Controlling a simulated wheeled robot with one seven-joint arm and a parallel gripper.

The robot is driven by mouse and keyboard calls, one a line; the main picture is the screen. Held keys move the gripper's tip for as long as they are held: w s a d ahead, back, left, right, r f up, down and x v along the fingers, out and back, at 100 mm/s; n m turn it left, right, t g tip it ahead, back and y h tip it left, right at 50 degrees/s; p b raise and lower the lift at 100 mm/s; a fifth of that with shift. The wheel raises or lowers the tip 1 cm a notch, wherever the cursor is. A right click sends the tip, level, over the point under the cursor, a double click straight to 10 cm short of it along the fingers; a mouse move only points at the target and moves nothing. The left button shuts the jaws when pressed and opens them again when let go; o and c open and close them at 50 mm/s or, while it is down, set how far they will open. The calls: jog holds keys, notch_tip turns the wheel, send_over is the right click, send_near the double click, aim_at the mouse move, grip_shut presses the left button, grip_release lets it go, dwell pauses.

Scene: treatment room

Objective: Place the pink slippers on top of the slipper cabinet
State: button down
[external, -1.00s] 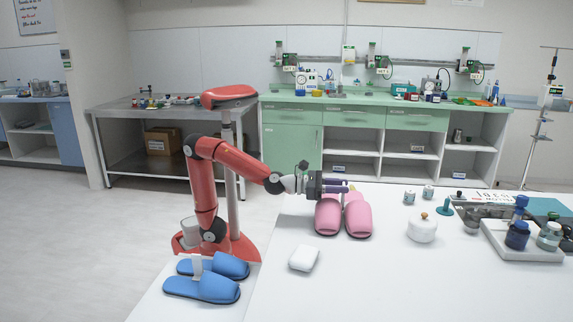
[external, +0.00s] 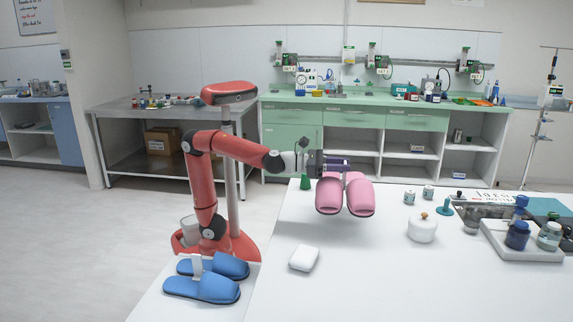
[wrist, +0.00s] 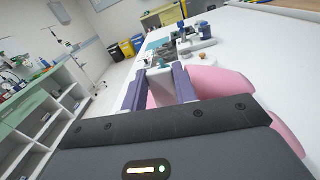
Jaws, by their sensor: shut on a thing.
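The pink slippers (external: 361,198) hang side by side in the air above the white table (external: 390,285), toes toward the camera. My gripper (external: 348,164) is shut on them at their rear end. The exact grip point is partly hidden. A white surface (external: 160,305) at the lower left, bearing blue slippers (external: 203,287), looks to be the slipper cabinet's top. My gripper is well to the right of it and higher.
A white soap-like block (external: 304,258) lies on the table between the pink and blue slippers. A green cone-shaped item (external: 306,182) stands behind the slippers. A white lidded jar (external: 422,228) and a tray of bottles (external: 520,250) stand to the right. The table's front middle is clear.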

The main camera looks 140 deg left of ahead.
notch_tip(320, 180, up, 12)
jog(key=w+d+f+m+t+h, duration=0.1)
jog(key=d+f+m+t+h, duration=0.1)
jog(key=d, duration=0.6)
jog(key=d+f+m+t+h, duration=0.2)
jog(key=d+m+h, duration=0.2)
jog(key=d+h, duration=0.3)
jog(key=w+d+f+m+t+h, duration=0.1)
jog(key=d+f+m+t+h, duration=0.1)
jog(key=d, duration=0.9)
jog(key=shift+w+d+m+h, duration=0.2)
jog(key=shift+w+m+h, duration=0.15)
jog(key=shift+m+h, duration=0.65)
